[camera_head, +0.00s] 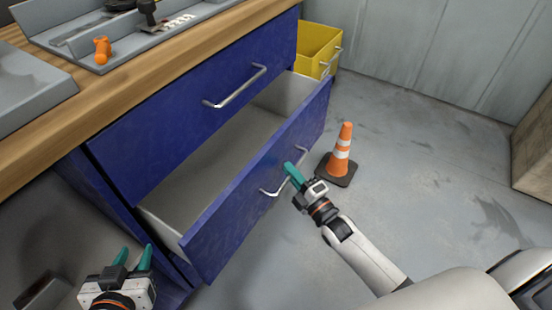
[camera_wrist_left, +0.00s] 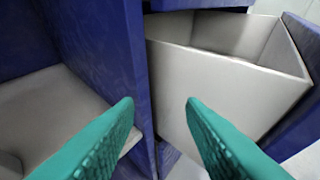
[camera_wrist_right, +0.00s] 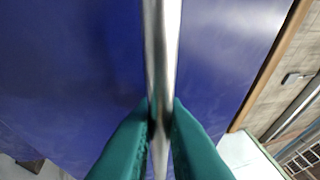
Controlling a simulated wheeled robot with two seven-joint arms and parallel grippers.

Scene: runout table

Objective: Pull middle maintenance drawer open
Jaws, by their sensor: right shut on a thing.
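The middle drawer (camera_head: 255,195) has a blue front and grey inside, and it stands well out from the blue cabinet. Its inside looks empty. My right gripper (camera_head: 293,172) is shut on the drawer's silver bar handle (camera_head: 270,192); the handle runs between the teal fingers in the right wrist view (camera_wrist_right: 162,60). My left gripper (camera_head: 133,258) is open and empty at the lower left, near the cabinet's left side. The left wrist view shows the grey side of the open drawer (camera_wrist_left: 205,85) beyond its spread fingers.
The closed upper drawer (camera_head: 190,115) has its own handle. An orange cone (camera_head: 340,152) stands on the floor close to the right of the open drawer. A yellow bin (camera_head: 318,45) is behind it.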

